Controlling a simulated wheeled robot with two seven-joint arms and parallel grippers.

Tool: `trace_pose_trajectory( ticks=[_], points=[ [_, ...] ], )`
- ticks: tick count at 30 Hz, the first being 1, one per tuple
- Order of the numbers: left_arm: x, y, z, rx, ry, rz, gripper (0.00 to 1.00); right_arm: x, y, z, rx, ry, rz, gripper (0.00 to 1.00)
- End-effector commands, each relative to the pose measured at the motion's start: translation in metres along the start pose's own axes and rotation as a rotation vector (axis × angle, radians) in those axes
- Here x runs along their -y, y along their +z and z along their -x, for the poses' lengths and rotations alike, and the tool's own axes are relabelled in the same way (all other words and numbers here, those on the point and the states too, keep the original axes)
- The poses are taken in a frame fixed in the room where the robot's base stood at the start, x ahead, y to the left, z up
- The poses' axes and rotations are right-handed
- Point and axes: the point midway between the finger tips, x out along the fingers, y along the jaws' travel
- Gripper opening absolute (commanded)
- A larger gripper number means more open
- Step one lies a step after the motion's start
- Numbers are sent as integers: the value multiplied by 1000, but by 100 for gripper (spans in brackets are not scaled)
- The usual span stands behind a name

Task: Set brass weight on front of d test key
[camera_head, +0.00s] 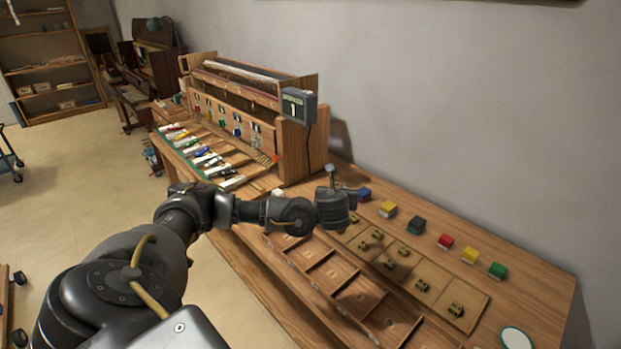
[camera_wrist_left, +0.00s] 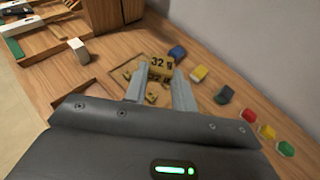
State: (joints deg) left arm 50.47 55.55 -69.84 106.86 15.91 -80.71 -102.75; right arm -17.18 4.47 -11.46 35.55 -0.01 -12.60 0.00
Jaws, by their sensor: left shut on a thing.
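My left gripper (camera_head: 334,205) is over the back part of the wooden bench in the head view. In the left wrist view its two fingers (camera_wrist_left: 158,86) are shut on a brass weight (camera_wrist_left: 160,66) marked 32. The head view does not clearly show this weight, as my gripper hides it. The test keys (camera_head: 205,155) lie in a row on the wooden key stand, left of and beyond my gripper, with coloured pieces on them. I cannot read which key is d. My right gripper is in neither view.
More brass weights stand in a wooden tray (camera_head: 482,300) on the bench. Coloured blocks, including a red one (camera_head: 445,241) and a green one (camera_head: 497,270), line the back. A white block (camera_wrist_left: 79,50) sits nearer the keys.

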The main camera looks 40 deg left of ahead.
Motion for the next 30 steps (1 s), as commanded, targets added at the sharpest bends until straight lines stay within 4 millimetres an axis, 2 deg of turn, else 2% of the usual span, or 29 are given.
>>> trace_pose_trajectory(
  ticks=[1, 3, 13, 21, 27, 30],
  points=[
    [16, 0, 13, 3, -42, -15, 5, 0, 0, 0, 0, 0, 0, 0],
    [34, -2, 30, 2, -93, -36, 5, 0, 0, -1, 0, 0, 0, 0],
    [102, -16, 110, -3, -320, -127, 5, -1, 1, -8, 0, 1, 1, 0],
    [128, -24, 158, -6, -441, -174, 5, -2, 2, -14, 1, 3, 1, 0],
    [137, -28, 192, -6, -520, -204, 5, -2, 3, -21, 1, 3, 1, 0],
    [138, -28, 203, -3, -540, -217, 5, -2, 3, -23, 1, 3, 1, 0]
  ],
)
